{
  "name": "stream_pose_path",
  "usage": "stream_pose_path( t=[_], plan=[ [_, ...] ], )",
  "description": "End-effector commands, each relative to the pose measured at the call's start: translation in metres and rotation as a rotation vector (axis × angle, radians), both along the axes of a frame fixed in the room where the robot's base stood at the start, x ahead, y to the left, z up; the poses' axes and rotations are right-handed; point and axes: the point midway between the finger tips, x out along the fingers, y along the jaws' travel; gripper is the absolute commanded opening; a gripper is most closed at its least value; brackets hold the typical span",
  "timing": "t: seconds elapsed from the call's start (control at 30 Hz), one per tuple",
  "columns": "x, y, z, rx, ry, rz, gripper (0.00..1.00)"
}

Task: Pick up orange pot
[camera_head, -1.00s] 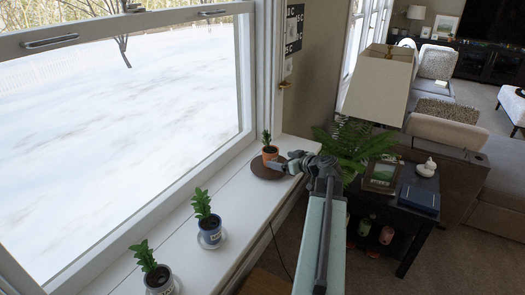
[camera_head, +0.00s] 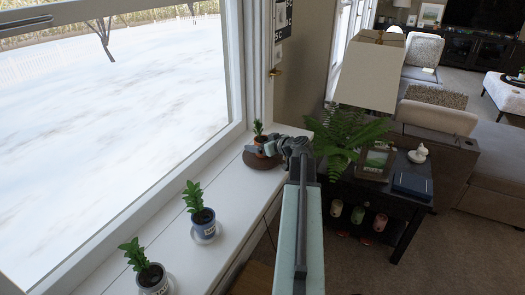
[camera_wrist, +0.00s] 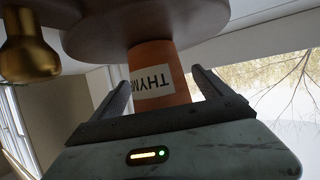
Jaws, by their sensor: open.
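The orange pot (camera_head: 260,141) holds a small green plant (camera_head: 258,127) and stands on a round brown saucer (camera_head: 250,162) at the far end of the white windowsill. In the wrist view, which is upside down, the orange pot (camera_wrist: 152,60) shows a white label with dark letters reading "THYM". My gripper (camera_wrist: 161,80) is open, with one finger on each side of the pot; I cannot tell whether they touch it. In the head view my gripper (camera_head: 262,148) overlaps the pot and partly hides it.
Two more potted plants, one in a blue pot (camera_head: 203,219) and one in a grey pot (camera_head: 152,280), stand nearer on the sill (camera_head: 215,185). The window is on the left. A fern (camera_head: 347,135) and a lamp (camera_head: 368,75) stand right of my arm.

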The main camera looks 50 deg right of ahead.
Motion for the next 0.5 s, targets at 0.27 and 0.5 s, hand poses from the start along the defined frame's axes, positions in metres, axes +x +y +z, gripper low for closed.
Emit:
stream_pose_path(
  t=[0.27, 0.5],
  plan=[
    [0.0115, -0.0017, -0.0052, -0.001, -0.001, -0.002, 0.89],
    [0.011, -0.002, -0.0052, 0.0, -0.001, -0.002, 0.25]
  ],
)
